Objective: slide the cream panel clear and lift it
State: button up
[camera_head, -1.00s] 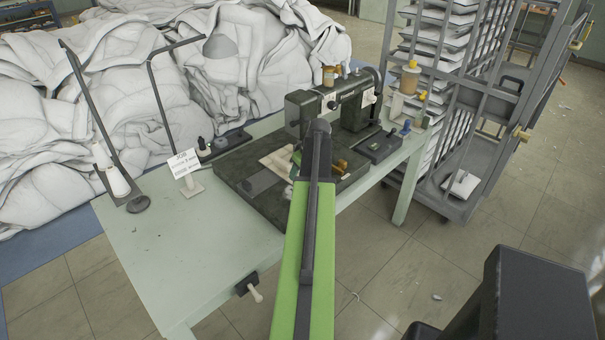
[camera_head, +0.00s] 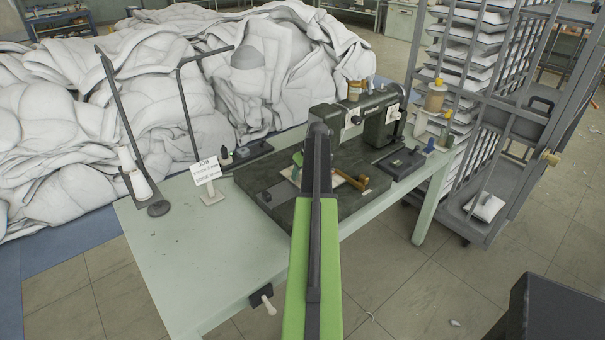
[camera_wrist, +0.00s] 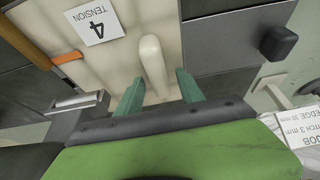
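The cream panel (camera_wrist: 112,68) lies below my gripper in the wrist view, with a raised, rounded cream bar (camera_wrist: 153,62) on it. A white card reading TENSION 4 (camera_wrist: 95,22) lies on the panel. My gripper (camera_wrist: 160,96) is open, its two green fingers apart at the near end of the bar, one to each side. I cannot tell whether they touch the panel. In the head view the panel is mostly hidden by my arm, beside the dark sewing machine (camera_head: 376,122).
Grey metal plate (camera_wrist: 232,45) borders the panel, with a dark knob (camera_wrist: 278,43) beyond. A JOB card (camera_head: 206,171) and a thread stand (camera_head: 158,208) stand on the pale table (camera_head: 190,260). White duvets (camera_head: 60,150) heap behind; a shelf trolley (camera_head: 500,165) stands right.

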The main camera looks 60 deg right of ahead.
grip_shut()
jog(key=shift+w+a+r, duration=0.1)
jog(key=shift+w+a, duration=0.3)
jog(key=shift+a, duration=0.7)
jog(key=shift+w+a+f, duration=0.1)
jog(key=shift+w+a, duration=0.25)
jog(key=shift+a, duration=0.8)
jog(key=shift+w+a+r, duration=0.1)
jog(key=shift+w+a, duration=0.3)
jog(key=shift+a, duration=0.7)
jog(key=shift+o, duration=0.7)
grip_release()
jog(key=shift+r, duration=0.1)
jog(key=p+v, duration=1.6)
jog(key=v, duration=0.1)
jog(key=shift+s, duration=0.1)
